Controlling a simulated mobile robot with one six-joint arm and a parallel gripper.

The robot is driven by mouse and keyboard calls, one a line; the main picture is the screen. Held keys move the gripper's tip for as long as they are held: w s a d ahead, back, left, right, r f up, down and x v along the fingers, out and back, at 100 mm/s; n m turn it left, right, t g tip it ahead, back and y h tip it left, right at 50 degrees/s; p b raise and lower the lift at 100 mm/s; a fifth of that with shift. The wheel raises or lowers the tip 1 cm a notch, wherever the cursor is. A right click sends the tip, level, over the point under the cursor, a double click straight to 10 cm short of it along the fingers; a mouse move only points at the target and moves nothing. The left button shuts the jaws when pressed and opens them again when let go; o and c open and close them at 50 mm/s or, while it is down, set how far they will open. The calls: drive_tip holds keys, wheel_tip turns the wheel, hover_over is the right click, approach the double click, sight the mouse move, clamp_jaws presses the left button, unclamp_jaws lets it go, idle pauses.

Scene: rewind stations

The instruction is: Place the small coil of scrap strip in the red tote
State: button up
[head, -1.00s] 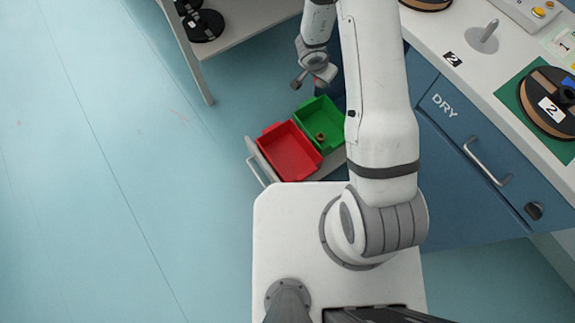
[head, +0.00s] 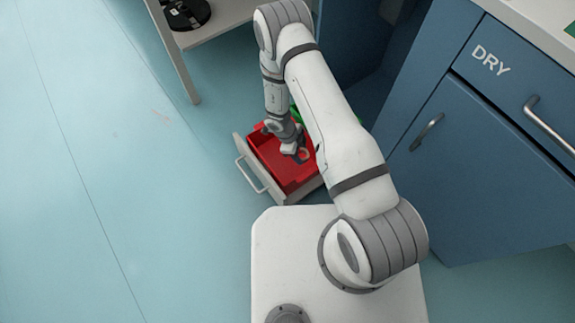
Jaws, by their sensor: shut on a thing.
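The red tote (head: 268,152) sits in the pulled-out drawer (head: 245,150), left of my arm. My gripper (head: 297,153) points down over the right part of the red tote. It is shut on the small coil of scrap strip (head: 304,155), a small ring at its fingertips. I cannot tell whether the coil touches the tote floor. The green tote (head: 295,114) is beside the red one, mostly hidden behind my arm.
The blue DRY cabinet (head: 440,150) with its handles stands to the right. A shelf (head: 215,30) with black reels (head: 187,14) is at the upper left. The floor (head: 110,200) at the left is clear.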

sight(302, 169)
wheel_tip(302, 169, down, 10)
drive_tip(key=b, duration=0.4)
drive_tip(key=shift+r, duration=0.15)
drive_tip(key=o, duration=1)
